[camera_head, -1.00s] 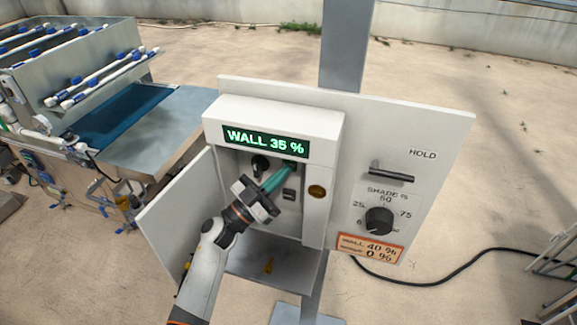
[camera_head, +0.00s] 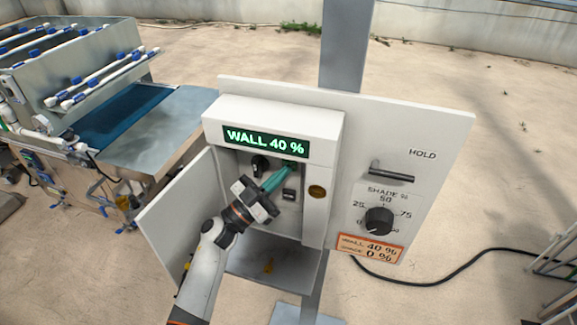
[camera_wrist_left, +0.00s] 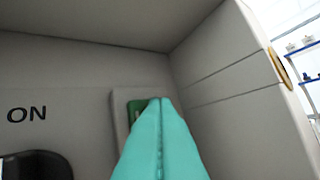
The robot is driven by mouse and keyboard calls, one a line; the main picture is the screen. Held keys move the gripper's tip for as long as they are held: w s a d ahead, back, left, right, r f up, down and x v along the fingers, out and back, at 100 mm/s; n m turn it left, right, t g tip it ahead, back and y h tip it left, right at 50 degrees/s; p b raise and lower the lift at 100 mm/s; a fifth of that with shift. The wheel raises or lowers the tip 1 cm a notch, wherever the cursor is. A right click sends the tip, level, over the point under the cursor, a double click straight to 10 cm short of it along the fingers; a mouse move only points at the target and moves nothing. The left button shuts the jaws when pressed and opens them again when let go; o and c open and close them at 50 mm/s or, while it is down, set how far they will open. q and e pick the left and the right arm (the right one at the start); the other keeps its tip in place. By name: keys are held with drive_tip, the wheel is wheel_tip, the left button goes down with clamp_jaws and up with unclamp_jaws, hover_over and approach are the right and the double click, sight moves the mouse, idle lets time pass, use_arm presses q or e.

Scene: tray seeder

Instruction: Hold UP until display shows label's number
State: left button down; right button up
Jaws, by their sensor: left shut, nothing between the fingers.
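The display (camera_head: 265,141) on the white control box reads "WALL 40 %" in green. The orange-edged label (camera_head: 370,249) at the panel's lower right reads "WALL 40 %" and "SHADE 0 %". My left gripper (camera_head: 288,168) reaches into the open box, its teal fingers shut with nothing between them. In the left wrist view the fingertips (camera_wrist_left: 158,102) are at a green button (camera_wrist_left: 137,110) on a grey plate and partly cover it. I cannot tell for certain whether they press it. A dark switch (camera_head: 289,194) sits below the fingers. My right gripper is not in view.
The box door (camera_head: 178,222) hangs open at the left. A dark knob (camera_head: 260,164) is inside the box. On the right panel are a black HOLD lever (camera_head: 391,174) and a SHADE dial (camera_head: 379,221). A seeder machine (camera_head: 160,130) stands at the left.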

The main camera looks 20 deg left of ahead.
use_arm(q)
drive_tip(key=shift+s, duration=0.1)
drive_tip(key=shift+s+p, duration=0.4)
drive_tip(key=shift+s, duration=0.35)
drive_tip(key=shift+s+a, duration=0.1)
drive_tip(key=shift+s, duration=2.4)
drive_tip(key=shift+f, duration=0.1)
